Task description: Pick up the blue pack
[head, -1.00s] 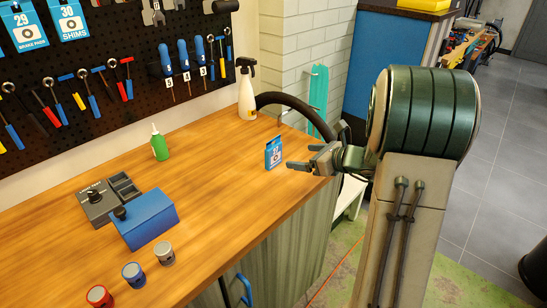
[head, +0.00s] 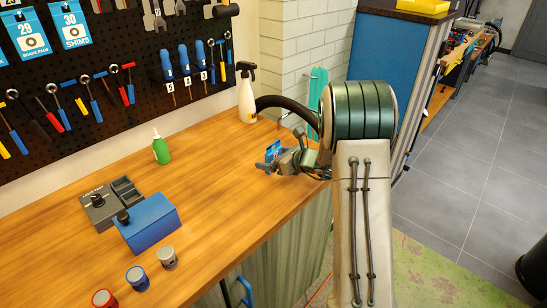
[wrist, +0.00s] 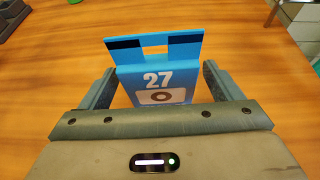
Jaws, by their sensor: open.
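The blue pack (wrist: 157,75) stands on the wooden bench, with a white "27" and a picture of a ring on its face. In the wrist view it is between the two fingers of my gripper (wrist: 156,88), with a gap showing on each side. My gripper is open and around the pack without visibly gripping it. In the head view, my gripper (head: 277,164) is at the bench's right part and hides most of the pack; only a blue part of the pack (head: 274,150) shows behind the fingers.
A white spray bottle (head: 246,95) and a green bottle (head: 160,149) stand toward the wall. The bench top (head: 215,190) between is clear.

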